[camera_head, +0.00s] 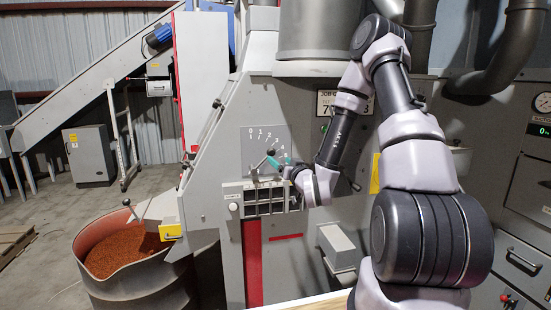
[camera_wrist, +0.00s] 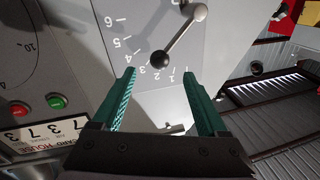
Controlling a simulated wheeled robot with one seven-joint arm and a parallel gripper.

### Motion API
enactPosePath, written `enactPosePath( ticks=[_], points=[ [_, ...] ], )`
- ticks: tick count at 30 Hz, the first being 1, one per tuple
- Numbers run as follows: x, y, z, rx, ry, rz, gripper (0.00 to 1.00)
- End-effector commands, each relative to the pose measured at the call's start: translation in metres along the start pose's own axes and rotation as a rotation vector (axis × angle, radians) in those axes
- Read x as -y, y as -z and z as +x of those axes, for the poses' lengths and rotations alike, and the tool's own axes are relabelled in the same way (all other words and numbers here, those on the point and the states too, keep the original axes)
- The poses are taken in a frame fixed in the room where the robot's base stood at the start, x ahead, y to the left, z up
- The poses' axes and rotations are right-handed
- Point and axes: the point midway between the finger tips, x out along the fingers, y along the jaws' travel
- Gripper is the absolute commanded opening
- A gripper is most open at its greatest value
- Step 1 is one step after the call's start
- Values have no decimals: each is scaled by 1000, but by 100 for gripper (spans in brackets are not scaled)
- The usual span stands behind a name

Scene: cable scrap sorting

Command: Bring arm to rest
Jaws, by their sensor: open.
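My gripper (camera_head: 266,173) is in front of the grey machine at the middle of the head view, its teal fingers spread. In the wrist view my gripper (camera_wrist: 160,77) is open with nothing between its fingers. A lever with a black knob (camera_wrist: 160,59) is just beyond the fingertips, apart from them as far as I can tell. The lever's numbered plate (camera_wrist: 150,25) lies behind it. The knob is over the lower numbers and hides part of the scale. In the head view the plate (camera_head: 252,136) shows above my gripper.
A slotted panel (camera_head: 264,208) sits just below my gripper, and a grey box (camera_head: 337,247) juts out to its lower right. A drum of reddish granules (camera_head: 120,250) stands at left. Red and green buttons (camera_wrist: 37,105) are at left in the wrist view.

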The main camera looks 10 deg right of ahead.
Motion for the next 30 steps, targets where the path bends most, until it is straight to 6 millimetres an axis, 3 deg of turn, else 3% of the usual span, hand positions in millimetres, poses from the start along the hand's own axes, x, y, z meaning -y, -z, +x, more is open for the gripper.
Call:
enactPosePath(
  ticks=[6, 19, 25, 30],
  points=[
    [0, 0, -18, 0, 1, 0, 76],
    [-2, 6, -15, 23, -9, -7, 76],
    [-10, 34, -8, 152, -70, -33, 76],
    [-15, 67, -16, 290, -149, -41, 76]
  ],
)
